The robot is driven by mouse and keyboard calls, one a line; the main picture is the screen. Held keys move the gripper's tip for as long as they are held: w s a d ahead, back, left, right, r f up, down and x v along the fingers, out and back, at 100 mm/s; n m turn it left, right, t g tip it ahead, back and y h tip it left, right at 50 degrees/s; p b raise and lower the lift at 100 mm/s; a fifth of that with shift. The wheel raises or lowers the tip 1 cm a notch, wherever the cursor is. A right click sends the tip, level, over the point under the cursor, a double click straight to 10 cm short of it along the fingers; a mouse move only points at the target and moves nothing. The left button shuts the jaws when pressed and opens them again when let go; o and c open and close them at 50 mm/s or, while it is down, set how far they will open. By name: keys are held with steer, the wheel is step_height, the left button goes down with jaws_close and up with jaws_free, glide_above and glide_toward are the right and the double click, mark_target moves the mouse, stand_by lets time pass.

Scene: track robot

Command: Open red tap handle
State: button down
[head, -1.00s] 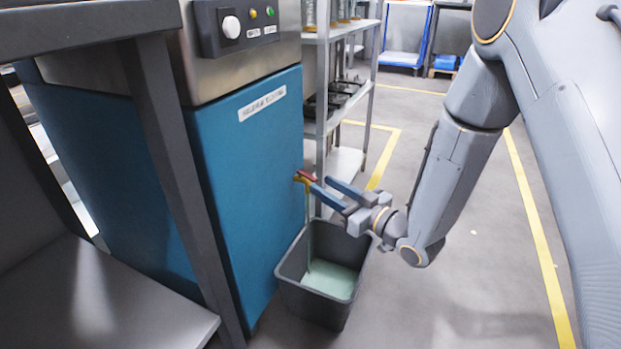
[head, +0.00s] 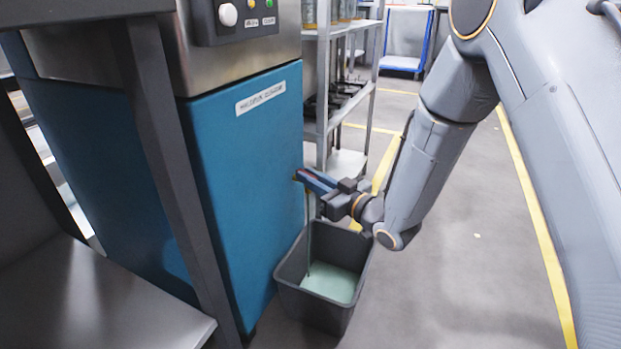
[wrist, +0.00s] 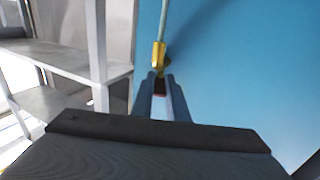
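The red tap handle (wrist: 160,88) shows between my two fingers in the wrist view. It sits on a yellow tap (wrist: 159,56) on the blue machine front (head: 245,185). My gripper (head: 315,180) has its fingers close together on either side of the handle, and they seem to grip it. The fingers also show in the wrist view (wrist: 162,97). In the head view the fingers hide most of the handle and tap. A thin greenish stream (wrist: 163,22) runs from the tap.
A dark grey bin (head: 322,315) stands on the floor below the tap, with pale green liquid (head: 331,283) in it. A metal shelf rack (head: 345,160) stands just behind. A steel table (head: 100,310) is at the lower left. The floor to the right is open.

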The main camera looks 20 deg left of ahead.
steer(key=shift+w+d+n+g+y, duration=0.1)
steer(key=shift+w+n+g+y, duration=0.2)
steer(key=shift+n+g, duration=0.3)
steer(key=shift+g+p, duration=0.3)
steer(key=shift+g, duration=0.3)
steer(key=shift+s, duration=0.1)
steer(key=c, duration=1.7)
jaws_free()
steer(key=shift+p+v, duration=1.65)
steer(key=shift+v, duration=2.25)
steer(key=shift+f, duration=0.1)
